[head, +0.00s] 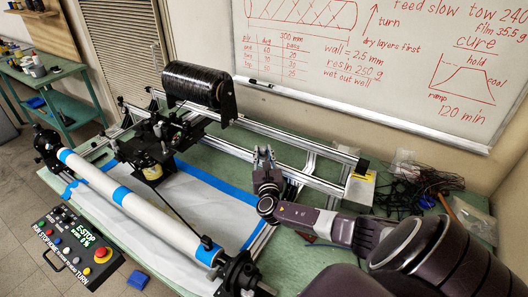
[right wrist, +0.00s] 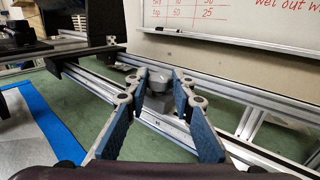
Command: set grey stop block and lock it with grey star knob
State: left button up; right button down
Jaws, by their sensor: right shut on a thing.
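My right gripper (head: 264,152) is over the aluminium rails at the middle of the table, its fingers pointing away from me. In the right wrist view the gripper (right wrist: 158,84) is shut on the grey star knob (right wrist: 157,76), which sits between the fingertips. A grey piece below it, which looks like the grey stop block (right wrist: 157,103), is at the near rail (right wrist: 130,108). The fingers partly hide both, and I cannot tell whether the block touches the rail or how tight the knob is. My left gripper is not in view.
A black tow spool (head: 200,85) stands on a carriage at the left. A white mandrel (head: 135,203) with blue tape lies in front. A control box (head: 75,245) is at the lower left. Black cables (head: 415,190) lie at the right. A whiteboard (head: 400,60) is behind.

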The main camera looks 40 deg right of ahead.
jog(key=shift+w+a+m+g+h+b, duration=0.1)
jog(key=shift+a+m+g+h+b, duration=0.05)
jog(key=shift+m+g+h, duration=0.4)
jog(key=shift+w+a+m+g+h+b, duration=0.1)
jog(key=shift+m+g+h+b, duration=0.05)
jog(key=shift+m+g+h, duration=0.4)
jog(key=shift+w+f+m+g+h+b, duration=0.15)
jog(key=shift+m+g+h+b, duration=0.25)
jog(key=shift+g+h, duration=0.2)
jog(key=m+g+h+b, duration=0.1)
jog(key=m+g+b, duration=0.1)
jog(key=b, duration=0.1)
jog(key=m+g+h+b, duration=0.1)
jog(key=m+g+b, duration=0.1)
jog(key=g+b, duration=0.1)
jog(key=m+g+h+b, duration=0.1)
jog(key=g+b, duration=0.2)
jog(key=b, duration=0.1)
jog(key=shift+w+a+m+h, duration=0.1)
jog(key=shift+w+m+h, duration=0.2)
jog(key=shift+m, duration=0.1)
jog(key=shift+m+g+b, duration=0.4)
jog(key=shift+g+b, duration=0.3)
jog(key=shift+b, duration=0.2)
jog(key=shift+r, duration=0.2)
jog(key=c, duration=1.6)
grip_release()
jog(key=shift+r, duration=0.1)
